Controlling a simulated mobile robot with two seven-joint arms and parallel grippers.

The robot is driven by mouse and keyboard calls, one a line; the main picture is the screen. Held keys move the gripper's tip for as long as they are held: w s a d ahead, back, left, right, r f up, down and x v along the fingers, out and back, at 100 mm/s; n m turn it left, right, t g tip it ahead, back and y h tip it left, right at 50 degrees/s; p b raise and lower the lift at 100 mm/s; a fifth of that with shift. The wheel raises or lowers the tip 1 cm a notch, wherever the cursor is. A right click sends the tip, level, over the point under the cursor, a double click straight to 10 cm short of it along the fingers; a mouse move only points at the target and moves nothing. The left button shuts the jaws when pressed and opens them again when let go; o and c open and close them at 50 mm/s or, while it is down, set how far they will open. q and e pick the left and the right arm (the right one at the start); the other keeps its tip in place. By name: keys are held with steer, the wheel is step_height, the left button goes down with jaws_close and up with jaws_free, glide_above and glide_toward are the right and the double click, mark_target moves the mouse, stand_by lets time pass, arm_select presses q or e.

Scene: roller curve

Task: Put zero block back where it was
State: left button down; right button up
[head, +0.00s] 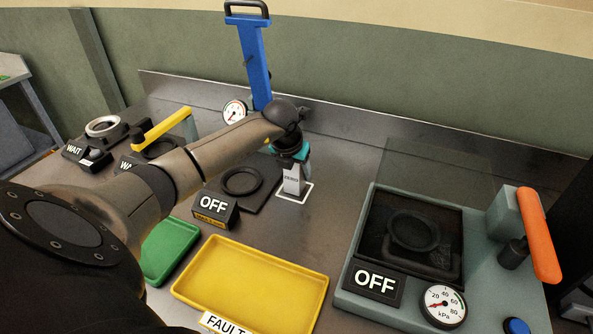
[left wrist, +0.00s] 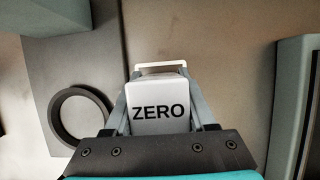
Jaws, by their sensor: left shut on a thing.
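The zero block (head: 291,185) is a light grey block marked ZERO, upright at a white square outline (head: 306,193) on the metal bench. My left gripper (head: 293,170) points down and is shut on the block from above. In the left wrist view the block (left wrist: 160,107) sits between the two fingers (left wrist: 160,100), and part of the white outline (left wrist: 160,66) shows beyond it. I cannot tell whether the block touches the bench. My right gripper is not in view.
A black ring fixture (head: 242,182) with an OFF sign (head: 213,207) stands just left of the block. A yellow tray (head: 250,283) and a green tray (head: 170,250) lie in front. A grey-green machine (head: 365,300) with an orange handle (head: 538,235) stands right. A blue lever post (head: 254,60) rises behind.

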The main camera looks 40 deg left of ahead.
arm_select(q)
steer(key=c, duration=0.7)
jaws_free()
steer(key=shift+f, duration=0.15)
steer(key=o, duration=0.5)
steer(key=shift+s+r, duration=0.1)
steer(key=shift+r, duration=0.45)
steer(key=v, duration=1.1)
steer(key=shift+r+p, duration=0.2)
steer(key=shift+p, duration=0.2)
steer(key=shift+f, duration=0.1)
